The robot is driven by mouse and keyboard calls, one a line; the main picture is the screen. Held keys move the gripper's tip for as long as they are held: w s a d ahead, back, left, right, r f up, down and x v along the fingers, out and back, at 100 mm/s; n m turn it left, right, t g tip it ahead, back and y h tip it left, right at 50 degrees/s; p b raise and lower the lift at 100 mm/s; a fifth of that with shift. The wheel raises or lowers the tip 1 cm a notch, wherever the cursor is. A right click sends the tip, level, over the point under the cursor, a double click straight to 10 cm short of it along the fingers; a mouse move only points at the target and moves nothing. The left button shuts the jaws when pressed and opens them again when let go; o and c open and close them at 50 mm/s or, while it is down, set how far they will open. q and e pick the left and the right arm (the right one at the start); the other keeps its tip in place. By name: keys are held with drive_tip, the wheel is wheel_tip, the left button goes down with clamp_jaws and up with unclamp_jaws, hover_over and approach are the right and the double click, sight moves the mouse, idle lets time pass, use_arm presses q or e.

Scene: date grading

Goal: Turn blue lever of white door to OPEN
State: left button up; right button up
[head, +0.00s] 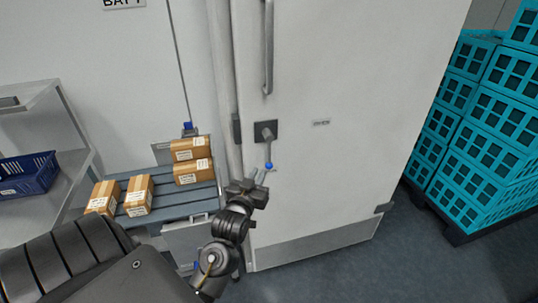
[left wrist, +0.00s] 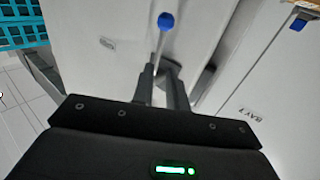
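The white door (head: 335,90) stands in the middle of the head view. Its lever (head: 267,152) hangs down from a dark square plate (head: 266,131) and ends in a blue knob (head: 268,166). My left gripper (head: 261,177) is just below and beside the knob in the head view, with its fingers apart. In the left wrist view the blue knob (left wrist: 166,22) is at the top, and the lever runs toward the gap between my open fingers (left wrist: 162,88). I cannot tell whether they touch it. My right gripper is out of view.
Turquoise crates (head: 480,130) are stacked at the right. Several cardboard boxes (head: 138,195) lie on a grey slatted surface (head: 175,204) at the left, near my arm. A dark blue bin (head: 28,173) is on a shelf at far left. The floor before the door is clear.

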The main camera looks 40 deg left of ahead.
sight(269, 157)
use_arm(q)
drive_tip(key=p+x, duration=0.2)
drive_tip(key=x, duration=0.9)
drive_tip(key=shift+d, duration=0.15)
clamp_jaws()
drive_tip(key=shift+f, duration=0.1)
